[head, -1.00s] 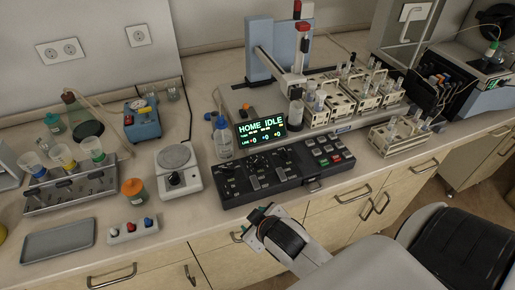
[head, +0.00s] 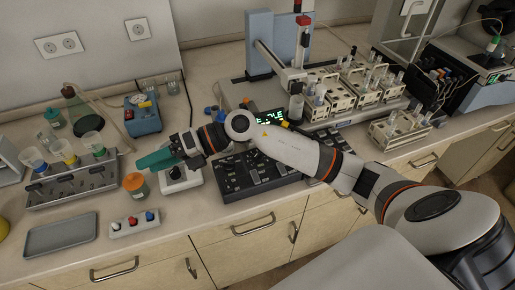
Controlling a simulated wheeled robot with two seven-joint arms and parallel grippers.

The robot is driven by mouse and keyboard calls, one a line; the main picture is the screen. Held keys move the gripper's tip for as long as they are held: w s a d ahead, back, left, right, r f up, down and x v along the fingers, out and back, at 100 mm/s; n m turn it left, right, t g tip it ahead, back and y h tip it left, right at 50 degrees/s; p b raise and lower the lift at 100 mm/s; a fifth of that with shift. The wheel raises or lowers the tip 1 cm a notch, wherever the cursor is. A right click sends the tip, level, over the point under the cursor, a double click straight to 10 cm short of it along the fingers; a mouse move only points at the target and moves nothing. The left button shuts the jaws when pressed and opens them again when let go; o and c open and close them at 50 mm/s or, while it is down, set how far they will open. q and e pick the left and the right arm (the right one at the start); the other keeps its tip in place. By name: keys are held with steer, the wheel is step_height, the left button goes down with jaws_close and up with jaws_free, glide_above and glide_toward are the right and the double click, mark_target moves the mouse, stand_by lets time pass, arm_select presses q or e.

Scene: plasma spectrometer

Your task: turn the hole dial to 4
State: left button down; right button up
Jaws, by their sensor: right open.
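The black control panel (head: 262,178) with its dials and switches lies on the bench, below a small display (head: 268,117) with green text. My right arm crosses over the panel from the right and hides much of its upper and left parts, so I cannot make out the hole dial or its setting. My right gripper (head: 147,163), with teal fingers, reaches left past the panel, above the small white hotplate unit. It is open, and I see nothing held in it. My left gripper is not in view.
An orange-capped jar (head: 135,186) stands close below my right gripper. A rack with funnels (head: 72,178), a grey tray (head: 61,236) and a button box (head: 133,223) are at left. Tube racks (head: 345,92) stand at back right. The bench's front edge runs below the panel.

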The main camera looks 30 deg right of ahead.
steer(key=w+d+f+n+g+h, duration=0.2)
steer(key=d+f+h, duration=0.3)
steer(key=d+h, duration=0.3)
steer(key=r+m+g+h, duration=0.1)
steer(key=g+h, duration=0.1)
steer(key=h, duration=0.5)
glide_above(258, 156)
steer(key=f+p, duration=0.1)
steer(key=f, duration=0.2)
steer(key=f+p, duration=0.1)
steer(key=f, duration=0.2)
steer(key=f+p, duration=0.1)
steer(key=f, duration=0.3)
steer(key=shift+w+d, duration=0.15)
steer(key=shift+w, duration=0.1)
steer(key=shift+f, duration=0.75)
steer(key=c, duration=1)
